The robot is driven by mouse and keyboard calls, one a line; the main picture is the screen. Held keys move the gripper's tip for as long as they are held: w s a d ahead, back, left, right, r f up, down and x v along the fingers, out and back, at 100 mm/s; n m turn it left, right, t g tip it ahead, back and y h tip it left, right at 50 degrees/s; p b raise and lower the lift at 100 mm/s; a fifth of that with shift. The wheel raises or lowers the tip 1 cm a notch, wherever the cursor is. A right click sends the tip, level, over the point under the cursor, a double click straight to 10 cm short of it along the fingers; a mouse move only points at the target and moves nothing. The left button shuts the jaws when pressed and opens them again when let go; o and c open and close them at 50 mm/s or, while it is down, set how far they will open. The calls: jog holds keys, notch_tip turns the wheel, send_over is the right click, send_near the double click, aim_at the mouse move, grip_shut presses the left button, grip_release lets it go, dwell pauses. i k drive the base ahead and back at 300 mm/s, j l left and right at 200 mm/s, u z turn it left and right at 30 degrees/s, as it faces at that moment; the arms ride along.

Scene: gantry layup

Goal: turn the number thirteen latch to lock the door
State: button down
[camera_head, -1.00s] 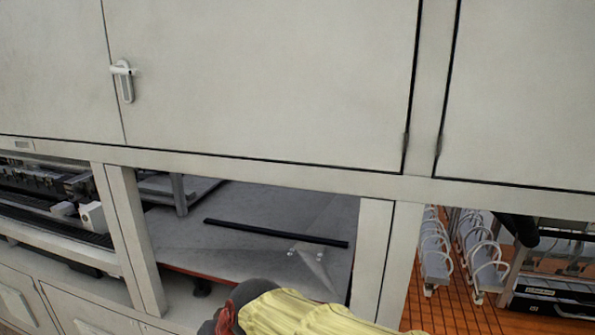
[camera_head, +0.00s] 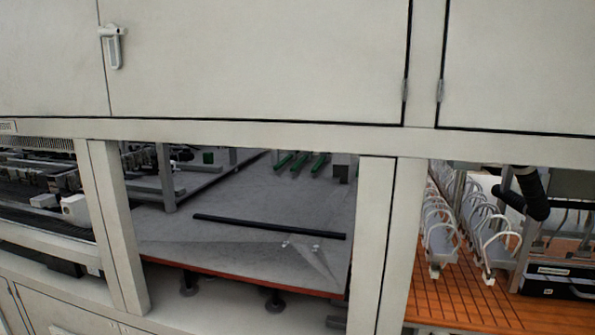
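A white latch (camera_head: 113,46) is on the upper cabinet door (camera_head: 260,60), at the door's left edge beside the seam. Its long plate hangs upright and a short handle at its top points sideways to the left. I cannot read a number on it. The door looks flush with its frame. My gripper is not in view.
Below the doors a white frame beam (camera_head: 240,134) runs across, with posts (camera_head: 120,230) and openings. Inside the middle opening a grey table (camera_head: 210,250) bears a black bar (camera_head: 268,226).

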aim_at(105, 32)
jog(key=u, duration=1.5)
